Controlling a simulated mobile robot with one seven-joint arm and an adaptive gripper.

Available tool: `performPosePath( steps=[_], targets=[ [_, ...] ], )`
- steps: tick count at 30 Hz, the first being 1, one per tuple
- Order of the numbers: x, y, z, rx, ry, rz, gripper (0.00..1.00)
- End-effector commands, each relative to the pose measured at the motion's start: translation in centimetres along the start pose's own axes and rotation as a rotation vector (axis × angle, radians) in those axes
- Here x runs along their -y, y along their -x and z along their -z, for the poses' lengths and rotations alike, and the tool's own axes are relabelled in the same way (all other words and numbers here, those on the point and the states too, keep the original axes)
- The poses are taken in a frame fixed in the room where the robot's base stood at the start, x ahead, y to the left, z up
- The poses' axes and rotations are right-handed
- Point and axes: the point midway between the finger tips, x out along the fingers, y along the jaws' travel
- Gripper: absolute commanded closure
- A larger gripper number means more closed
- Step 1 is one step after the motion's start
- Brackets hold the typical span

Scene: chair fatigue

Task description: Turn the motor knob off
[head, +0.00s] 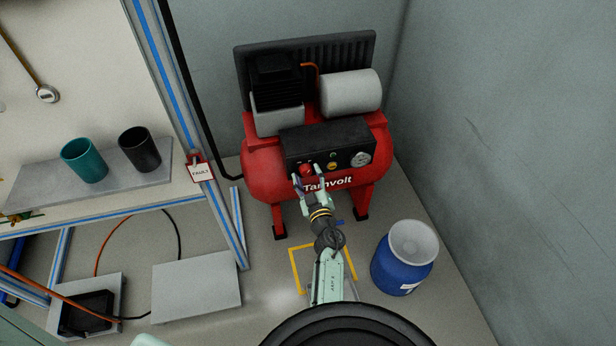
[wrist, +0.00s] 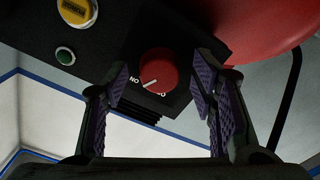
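The red motor knob (wrist: 158,67) sits on the black control panel (head: 326,142) of the red compressor; it also shows in the head view (head: 306,170). In the wrist view its white pointer mark points down-left, towards an upside-down label that reads ON. My gripper (wrist: 157,78) is open, with one padded finger on each side of the knob. A gap shows between each finger and the knob. In the head view my gripper (head: 308,182) is at the panel's front, over the knob area.
A yellow button (wrist: 75,12) and a green button (wrist: 65,55) sit beside the knob. A gauge (head: 359,158) is at the panel's right. A blue drum (head: 397,275) stands on the floor to the right. A workbench with cups (head: 84,161) is at left.

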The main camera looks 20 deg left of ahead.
Motion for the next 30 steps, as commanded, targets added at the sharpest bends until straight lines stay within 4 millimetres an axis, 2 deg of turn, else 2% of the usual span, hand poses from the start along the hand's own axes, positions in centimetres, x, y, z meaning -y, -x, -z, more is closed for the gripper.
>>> performPosePath(
  steps=[2, 20, 30],
  targets=[
    [0.0, 0.01, 0.01, 0.0, 0.0, 0.0, 0.55],
    [0.02, 0.03, 0.02, -0.001, 0.0, 0.0, 0.95],
    [0.05, 0.03, 0.03, -0.001, 0.046, 0.001, 0.96]
  ],
)
